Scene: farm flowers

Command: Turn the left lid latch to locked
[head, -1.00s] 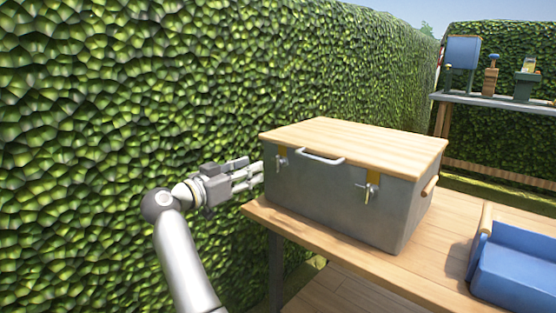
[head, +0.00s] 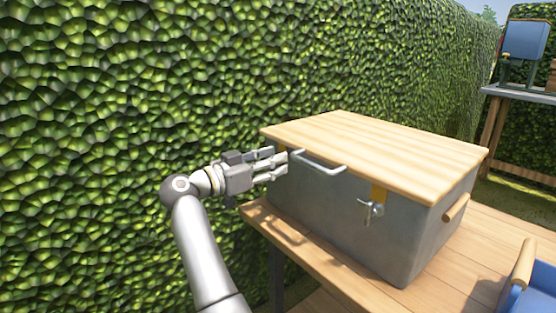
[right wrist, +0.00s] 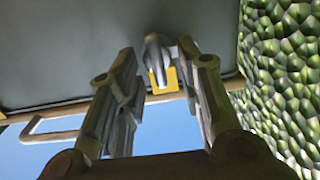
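The grey box (head: 330,215) with a pale wooden lid (head: 375,150) stands on the wooden table. In the head view my right gripper (head: 279,165) is at the left end of the box's front, and its fingers hide the left latch. In the right wrist view the left latch (right wrist: 156,52) shows as a grey knob and lever on a yellow plate (right wrist: 163,82). My right gripper (right wrist: 160,60) is open, with one finger on each side of the latch; I cannot tell whether they touch it. My left gripper is not in view.
The right latch (head: 372,209) sits on the same front face. A metal handle (head: 320,164) sticks out between the latches. The table (head: 450,270) has a blue tray (head: 536,290) at right. A hedge (head: 130,90) stands close behind the arm and box.

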